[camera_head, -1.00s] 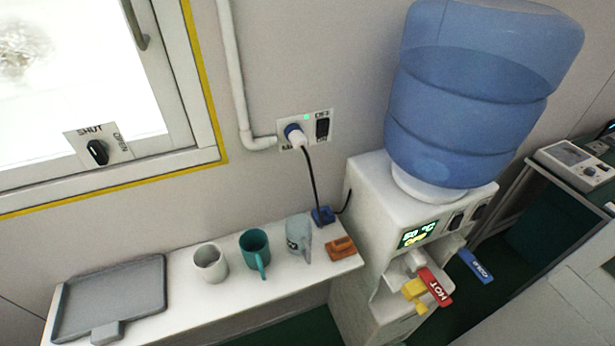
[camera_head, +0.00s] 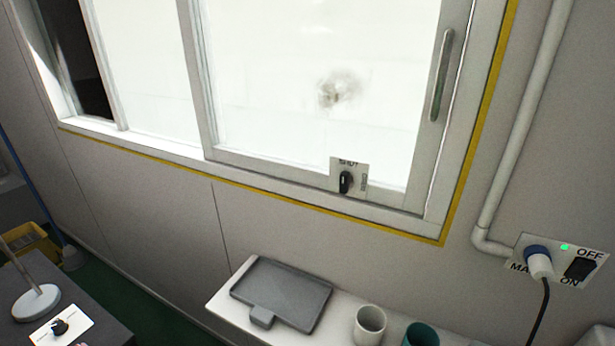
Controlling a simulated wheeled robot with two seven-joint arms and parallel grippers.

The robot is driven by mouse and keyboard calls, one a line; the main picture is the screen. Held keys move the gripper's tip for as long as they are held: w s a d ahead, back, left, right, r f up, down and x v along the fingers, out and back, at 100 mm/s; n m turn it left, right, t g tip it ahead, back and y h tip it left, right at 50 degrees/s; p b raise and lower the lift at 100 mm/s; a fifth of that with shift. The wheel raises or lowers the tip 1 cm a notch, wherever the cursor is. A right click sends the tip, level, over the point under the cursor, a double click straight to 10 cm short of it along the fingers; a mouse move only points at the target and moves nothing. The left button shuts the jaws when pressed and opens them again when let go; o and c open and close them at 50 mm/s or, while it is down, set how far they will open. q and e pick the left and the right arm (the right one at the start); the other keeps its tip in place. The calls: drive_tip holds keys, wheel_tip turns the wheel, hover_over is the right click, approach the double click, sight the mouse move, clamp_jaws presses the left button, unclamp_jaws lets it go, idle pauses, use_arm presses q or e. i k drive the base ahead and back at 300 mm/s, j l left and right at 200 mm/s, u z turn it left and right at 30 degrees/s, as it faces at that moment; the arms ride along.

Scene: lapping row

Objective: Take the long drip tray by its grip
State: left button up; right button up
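The drip tray (camera_head: 283,293) is a flat grey tray with a raised rim. It lies on the left end of a white shelf (camera_head: 232,311) under the window. Its short grip tab (camera_head: 262,316) points toward me, at the tray's near edge. Nothing covers the tray. Neither of my grippers shows in the view.
A white mug (camera_head: 369,325) and a teal mug (camera_head: 421,335) stand right of the tray. A window with a handle (camera_head: 440,75) and a black latch (camera_head: 345,182) is above. A plugged wall socket (camera_head: 541,262) is at right. A dark table (camera_head: 75,301) stands at lower left.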

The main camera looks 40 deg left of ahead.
sight(274, 291)
drive_tip(key=u, duration=1.4)
drive_tip(key=k+j, duration=0.05)
